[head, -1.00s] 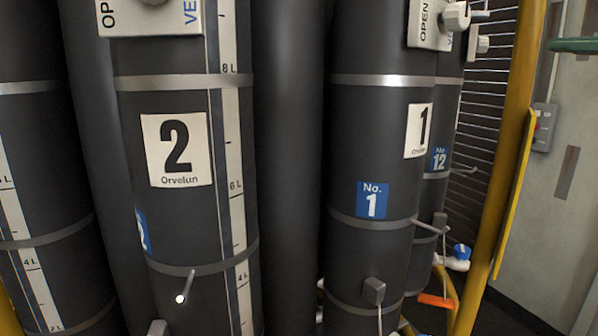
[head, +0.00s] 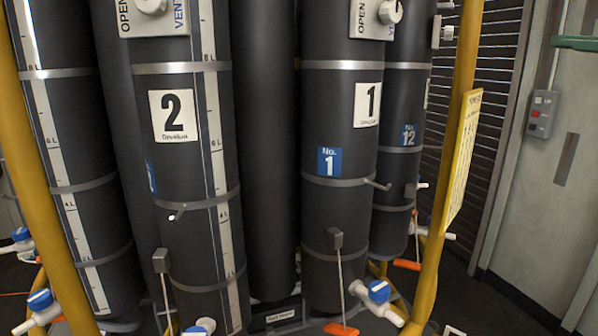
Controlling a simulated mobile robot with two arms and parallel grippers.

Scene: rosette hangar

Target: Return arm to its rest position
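Neither of my arms and neither gripper shows in the head view. In front of me stands a cluster of tall dark cylinders with metal bands. One cylinder (head: 185,130) carries a white plate (head: 173,116) with a 2 and a litre scale. Another cylinder (head: 335,120) to its right carries a white plate (head: 367,104) with a 1 and a blue No. 1 label (head: 330,161). A cylinder (head: 402,110) labelled 12 stands behind on the right.
Yellow posts (head: 455,140) flank the cylinders, the right one bearing a yellow sign (head: 461,160). Blue-handled valves (head: 379,291) and orange tags (head: 341,329) sit low. Vent knobs (head: 390,12) are at the top. A grey switch box (head: 542,114) is on the right wall. Some floor (head: 500,300) shows at right.

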